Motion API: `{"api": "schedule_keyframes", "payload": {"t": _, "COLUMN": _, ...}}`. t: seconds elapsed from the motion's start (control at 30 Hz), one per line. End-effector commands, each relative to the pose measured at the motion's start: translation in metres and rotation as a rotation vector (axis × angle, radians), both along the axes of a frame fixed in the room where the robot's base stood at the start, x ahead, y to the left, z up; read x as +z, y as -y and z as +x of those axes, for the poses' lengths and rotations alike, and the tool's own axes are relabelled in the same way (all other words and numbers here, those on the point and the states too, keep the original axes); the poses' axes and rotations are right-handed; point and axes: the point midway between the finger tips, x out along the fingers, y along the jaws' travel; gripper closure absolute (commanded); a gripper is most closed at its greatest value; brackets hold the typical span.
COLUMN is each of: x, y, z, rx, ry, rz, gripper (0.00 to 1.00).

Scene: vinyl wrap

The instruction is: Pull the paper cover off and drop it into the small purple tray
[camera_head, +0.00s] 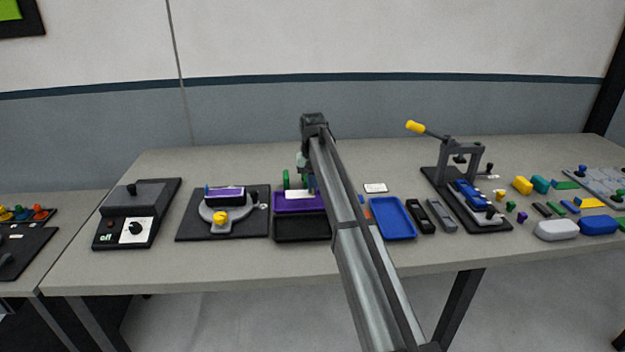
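The small purple tray (290,204) lies on the table near the middle, just behind a black tray (301,229). My gripper (305,180) is above the back of the purple tray, mostly hidden by my own arm. A small white piece (298,194) shows below it at the tray's back edge; whether this is the paper cover, and whether my gripper holds it, I cannot tell. No other paper cover is clear.
A green round part (286,179) stands behind the purple tray. A blue tray (393,232) lies right of my arm, and a lever press (460,185) stands farther right. A grey box with a knob (148,195) is at left. Several small parts crowd the right side.

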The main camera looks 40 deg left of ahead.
Motion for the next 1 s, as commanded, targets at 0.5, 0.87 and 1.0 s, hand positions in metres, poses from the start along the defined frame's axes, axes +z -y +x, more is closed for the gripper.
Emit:
{"api": "schedule_keyframes", "payload": {"t": 0.5, "x": -0.0059, "y": 0.0001, "z": -0.0001, "rx": 0.000, "ry": 0.000, "rz": 0.000, "gripper": 0.85}}
{"api": "schedule_keyframes", "payload": {"t": 0.87, "x": -0.0057, "y": 0.0001, "z": -0.0001, "rx": 0.000, "ry": 0.000, "rz": 0.000, "gripper": 0.66}}
{"api": "schedule_keyframes", "payload": {"t": 1.0, "x": -0.0032, "y": -0.0001, "z": 0.0001, "rx": 0.000, "ry": 0.000, "rz": 0.000, "gripper": 0.66}}
